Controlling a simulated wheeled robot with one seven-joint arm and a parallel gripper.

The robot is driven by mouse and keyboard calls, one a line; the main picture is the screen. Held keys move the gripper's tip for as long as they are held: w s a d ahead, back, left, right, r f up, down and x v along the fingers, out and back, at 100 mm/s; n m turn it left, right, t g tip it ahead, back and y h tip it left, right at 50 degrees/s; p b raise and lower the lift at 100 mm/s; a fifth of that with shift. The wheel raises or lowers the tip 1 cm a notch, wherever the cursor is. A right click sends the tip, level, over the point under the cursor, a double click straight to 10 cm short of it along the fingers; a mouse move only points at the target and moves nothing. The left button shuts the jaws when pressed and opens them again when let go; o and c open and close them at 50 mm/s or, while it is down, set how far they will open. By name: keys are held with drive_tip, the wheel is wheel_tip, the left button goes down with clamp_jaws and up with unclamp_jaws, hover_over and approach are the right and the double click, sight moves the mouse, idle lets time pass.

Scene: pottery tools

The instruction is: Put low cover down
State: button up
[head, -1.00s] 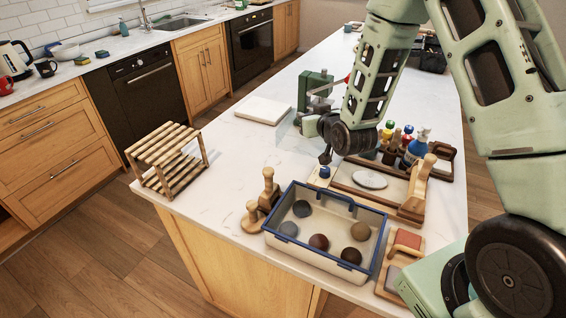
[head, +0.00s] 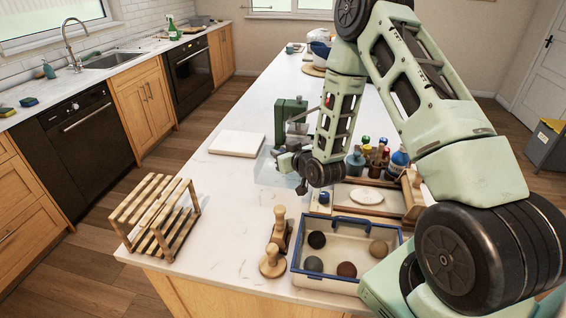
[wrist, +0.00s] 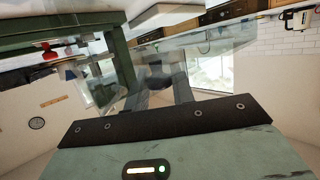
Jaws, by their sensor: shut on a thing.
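The cover appears as a clear, see-through thing (head: 268,172) just left of my gripper (head: 284,158) in the head view, low over the white counter. Its faint edges make it hard to tell whether it touches the counter. In the wrist view, my gripper (wrist: 163,92) is shut on the clear cover (wrist: 205,75), whose panes spread out past the fingertips. My gripper is close in front of a green metal device (head: 289,118), which also shows in the wrist view (wrist: 50,60). My wrist hides part of the counter behind it.
A white slab (head: 237,143) lies to the left, with clear counter in front of it. A wooden rack (head: 155,215) stands at the left edge. A blue-rimmed tray (head: 330,282) of balls, wooden tools (head: 277,245) and several bottles (head: 375,158) are near my arm.

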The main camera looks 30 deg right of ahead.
drive_tip(key=shift+f+p, duration=0.55)
drive_tip(key=shift+f, duration=1.45)
drive_tip(key=shift+f, duration=0.2)
drive_tip(key=o, duration=1)
drive_tip(key=shift+r, duration=0.1)
